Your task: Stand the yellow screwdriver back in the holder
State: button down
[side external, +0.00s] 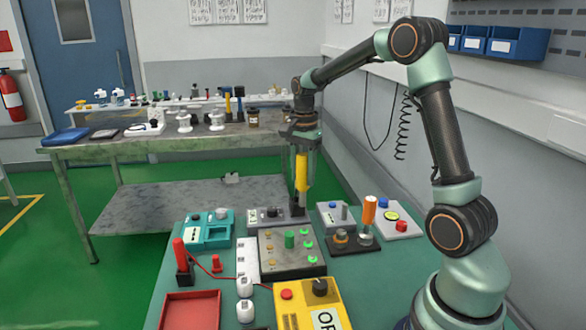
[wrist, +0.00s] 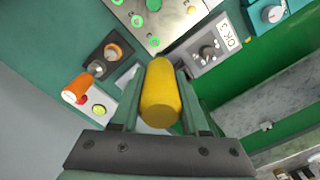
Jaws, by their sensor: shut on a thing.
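My gripper (side external: 303,165) is shut on the yellow screwdriver (side external: 301,172), which hangs upright with its handle between the fingers, above the far edge of the green table. In the wrist view the yellow handle (wrist: 160,95) fills the space between both fingers and hides its own shaft. The dark holder (side external: 343,247) stands on the table, right of and nearer than the screwdriver in the side view. An orange screwdriver (side external: 369,210) stands in its right side. The holder's other place, with an orange ring (wrist: 113,51), looks empty in the wrist view.
A grey panel with green buttons (side external: 286,265) and a small grey box (side external: 270,214) lie near the holder. A pale box with a red button (side external: 397,224) is to its right. A red tray (side external: 190,309) and yellow box (side external: 325,305) are in front.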

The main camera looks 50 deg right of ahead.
jog(key=w+d+r, duration=0.3)
jog(key=w+d, duration=0.2)
jog(key=shift+w+d, duration=0.15)
jog(key=shift+w, duration=0.1)
jog(key=shift+f, duration=2.65)
jog(key=shift+f, duration=0.55)
jog(key=shift+f, duration=0.35)
jog(key=shift+f, duration=0.65)
jog(key=shift+f, duration=0.35)
jog(key=shift+f, duration=0.35)
